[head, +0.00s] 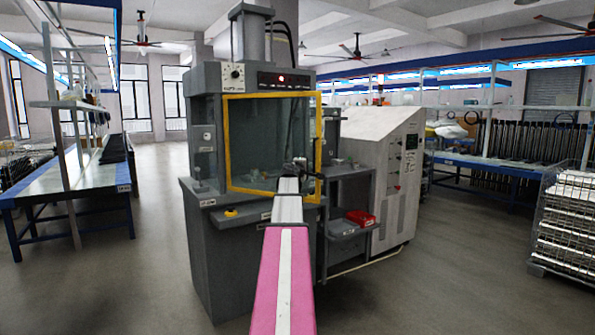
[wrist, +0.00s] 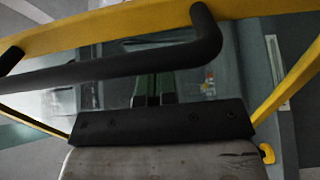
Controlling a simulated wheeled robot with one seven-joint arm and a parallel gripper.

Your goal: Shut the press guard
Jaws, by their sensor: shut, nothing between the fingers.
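The press guard (head: 272,191) is a clear panel in a yellow frame on the front of the grey press (head: 240,255). In the head view its lower edge slopes down to the right, and its right side reaches past the press's right edge, so it looks partly swung out. Its yellow frame (wrist: 130,27) and black bar handle (wrist: 110,66) cross the wrist view. My gripper (wrist: 154,88) is shut and empty, at the handle, its fingertips partly hidden behind the bar. I cannot tell whether they touch. In the head view my gripper (head: 298,165) is at the guard's lower right.
A dark side shelf (head: 345,172) with a red bin (head: 361,217) stands right of the press, before a white control cabinet (head: 400,190). A blue workbench (head: 75,213) is at left and a wire cage (head: 568,225) at right.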

